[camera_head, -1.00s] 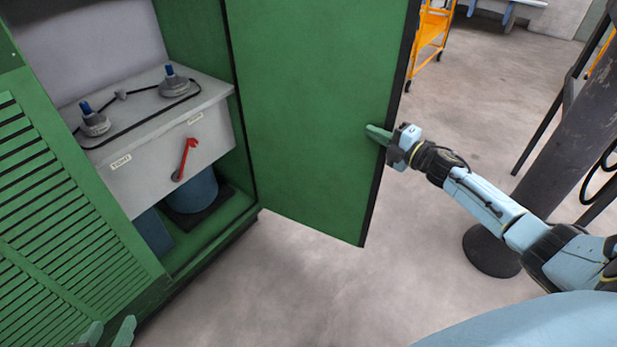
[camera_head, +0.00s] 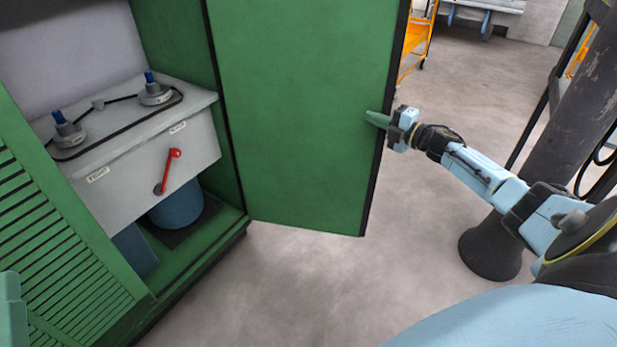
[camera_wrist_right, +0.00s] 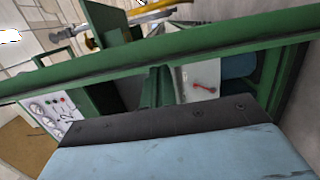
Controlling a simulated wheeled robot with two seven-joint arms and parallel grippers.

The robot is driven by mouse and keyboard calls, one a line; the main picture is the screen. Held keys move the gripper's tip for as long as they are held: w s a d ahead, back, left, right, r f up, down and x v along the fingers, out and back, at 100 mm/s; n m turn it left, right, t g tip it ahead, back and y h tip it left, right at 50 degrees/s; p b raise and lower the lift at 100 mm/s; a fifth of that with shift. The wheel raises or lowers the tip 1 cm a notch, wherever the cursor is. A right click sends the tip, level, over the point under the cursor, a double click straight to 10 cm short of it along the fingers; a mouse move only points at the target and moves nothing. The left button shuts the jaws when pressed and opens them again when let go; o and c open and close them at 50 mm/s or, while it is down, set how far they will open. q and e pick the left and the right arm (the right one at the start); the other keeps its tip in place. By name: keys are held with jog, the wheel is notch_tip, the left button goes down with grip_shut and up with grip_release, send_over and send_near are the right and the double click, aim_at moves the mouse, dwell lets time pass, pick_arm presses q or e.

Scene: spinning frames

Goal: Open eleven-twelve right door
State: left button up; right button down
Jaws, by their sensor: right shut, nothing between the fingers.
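The green right door (camera_head: 300,110) of the cabinet stands swung wide open, its inner face toward me. My right gripper (camera_head: 376,119) is shut and empty. Its green fingertips lie over the inner face at the door's dark free edge; whether they touch is hard to tell. In the right wrist view a long green edge (camera_wrist_right: 150,60), seemingly the door's, crosses the picture, and the fingers are not clear there. At the lower left of the head view a green finger of my left gripper (camera_head: 11,310) shows, cut off by the frame.
The open cabinet holds a grey box (camera_head: 150,160) with a red lever (camera_head: 168,171) and a blue cylinder (camera_head: 177,208). A louvred green door (camera_head: 55,230) stands at left. A dark column (camera_head: 545,160) stands at right. The floor (camera_head: 290,290) before the door is clear.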

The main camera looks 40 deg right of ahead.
dwell(0.8)
